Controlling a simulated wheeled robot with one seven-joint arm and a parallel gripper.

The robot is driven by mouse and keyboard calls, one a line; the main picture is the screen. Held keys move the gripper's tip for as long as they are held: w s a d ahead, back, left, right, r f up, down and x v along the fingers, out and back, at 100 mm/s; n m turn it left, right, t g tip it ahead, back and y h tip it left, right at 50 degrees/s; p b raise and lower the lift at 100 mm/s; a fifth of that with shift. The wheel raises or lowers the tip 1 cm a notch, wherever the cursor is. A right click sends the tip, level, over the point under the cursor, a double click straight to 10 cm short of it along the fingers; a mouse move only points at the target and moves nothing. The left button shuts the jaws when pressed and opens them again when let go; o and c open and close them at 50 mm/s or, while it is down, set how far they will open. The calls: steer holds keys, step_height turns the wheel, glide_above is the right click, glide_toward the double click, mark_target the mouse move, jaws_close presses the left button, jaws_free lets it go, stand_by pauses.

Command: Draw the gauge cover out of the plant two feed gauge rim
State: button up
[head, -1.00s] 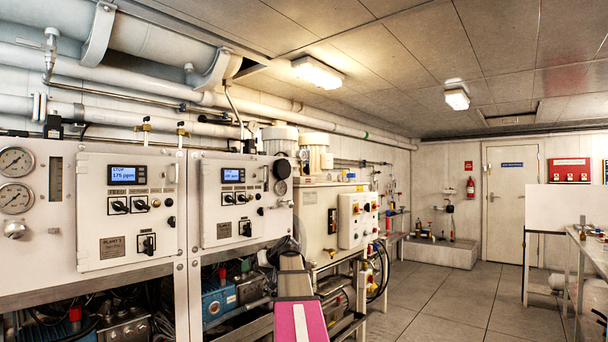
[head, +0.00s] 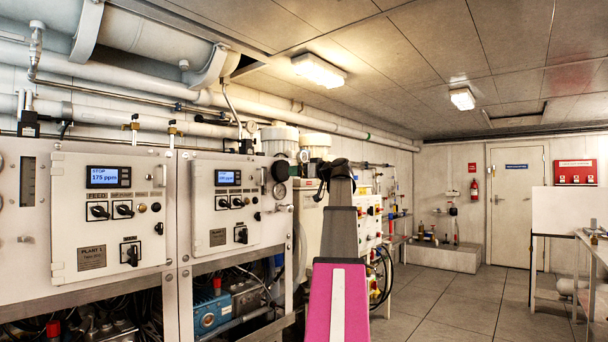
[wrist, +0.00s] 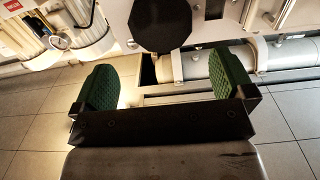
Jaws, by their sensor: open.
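The gauge cover (head: 279,171) is a round black disc on the right edge of the white plant two panel. It also shows in the wrist view as a dark, many-sided disc (wrist: 160,22) at the top middle. The cover hides the face and most of the rim behind it. My gripper (wrist: 166,78) is open and empty, its two green pads set wide apart. The cover lies ahead of the gap between the pads and appears apart from both. In the head view my gripper (head: 322,180) is just right of the cover, partly hidden by my arm.
The plant one panel (head: 108,210) stands to the left. A white box with coloured switches (head: 368,215) is behind my arm. Pipes run overhead. The floor (head: 440,300) to the right is clear.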

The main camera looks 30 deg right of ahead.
mark_target(284, 172)
steer(key=x, duration=1)
steer(key=shift+c, duration=0.3)
steer(key=c, duration=0.6)
steer(key=shift+v, duration=2.1)
